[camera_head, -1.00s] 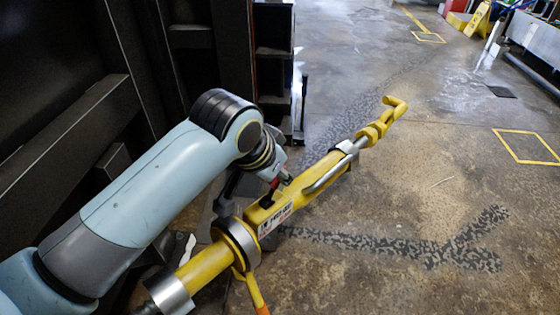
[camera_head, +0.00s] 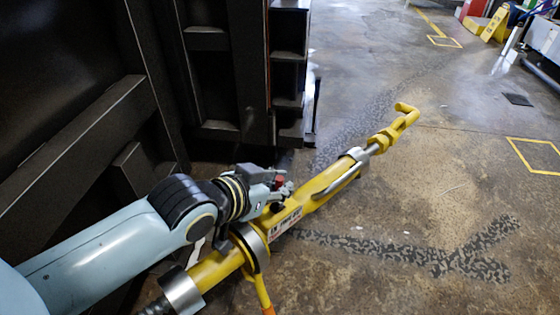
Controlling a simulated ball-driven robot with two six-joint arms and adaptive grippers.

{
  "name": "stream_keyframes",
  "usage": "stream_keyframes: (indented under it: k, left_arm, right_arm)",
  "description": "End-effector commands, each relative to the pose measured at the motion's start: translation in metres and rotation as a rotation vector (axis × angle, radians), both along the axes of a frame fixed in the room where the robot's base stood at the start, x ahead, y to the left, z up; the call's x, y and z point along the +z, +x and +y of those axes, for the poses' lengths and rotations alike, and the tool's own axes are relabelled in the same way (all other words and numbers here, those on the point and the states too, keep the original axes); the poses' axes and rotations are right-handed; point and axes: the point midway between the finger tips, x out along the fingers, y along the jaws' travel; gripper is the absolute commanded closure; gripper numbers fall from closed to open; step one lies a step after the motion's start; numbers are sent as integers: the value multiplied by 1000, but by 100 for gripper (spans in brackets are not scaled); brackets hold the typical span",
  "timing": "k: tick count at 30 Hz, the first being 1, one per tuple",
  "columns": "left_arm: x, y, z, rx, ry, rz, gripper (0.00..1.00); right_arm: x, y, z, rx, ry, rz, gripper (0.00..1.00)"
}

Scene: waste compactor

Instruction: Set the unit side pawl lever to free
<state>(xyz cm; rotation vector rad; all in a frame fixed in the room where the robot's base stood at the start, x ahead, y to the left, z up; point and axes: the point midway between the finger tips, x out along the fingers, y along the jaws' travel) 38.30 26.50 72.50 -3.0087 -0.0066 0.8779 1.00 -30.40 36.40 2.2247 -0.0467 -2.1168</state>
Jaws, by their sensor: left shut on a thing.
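A yellow ratchet binder (camera_head: 325,185) runs diagonally from the lower left to the upper right, with a hook (camera_head: 400,117) at its far end and a metal collar (camera_head: 252,245) around its middle. A small red-tipped lever (camera_head: 280,181), which looks like the pawl lever, stands at the upper side of the binder's body, just beyond the collar. My left gripper (camera_head: 274,194) is at this lever, shut on it; the fingers hide its lower part. Which position the pawl is in cannot be told. My right gripper is not in view.
The dark steel compactor frame (camera_head: 205,80) stands close on the left, beside my left arm. A yellow handle with an orange end (camera_head: 264,292) hangs from the collar. The concrete floor on the right is open, with yellow markings (camera_head: 535,155) and a yellow floor sign (camera_head: 494,24) far back.

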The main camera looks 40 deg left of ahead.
Motion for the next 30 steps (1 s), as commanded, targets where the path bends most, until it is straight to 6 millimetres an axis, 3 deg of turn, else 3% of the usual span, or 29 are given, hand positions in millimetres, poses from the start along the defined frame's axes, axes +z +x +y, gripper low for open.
stream_keyframes:
  k: [8, 9, 15, 24, 30]
  left_arm:
    - [-2, -1, 0, 2, -3, 5, 100]
    - [-2, -1, 0, 2, -3, 6, 86]
    - [-1, -1, 0, 1, -1, 4, 62]
    - [1, -3, 0, 0, 0, 2, 62]
    - [17, -31, 0, 0, 0, 5, 62]
  right_arm:
    - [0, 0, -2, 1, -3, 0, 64]
    - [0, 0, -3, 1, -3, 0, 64]
    - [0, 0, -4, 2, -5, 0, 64]
    - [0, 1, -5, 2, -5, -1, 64]
    - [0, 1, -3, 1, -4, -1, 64]
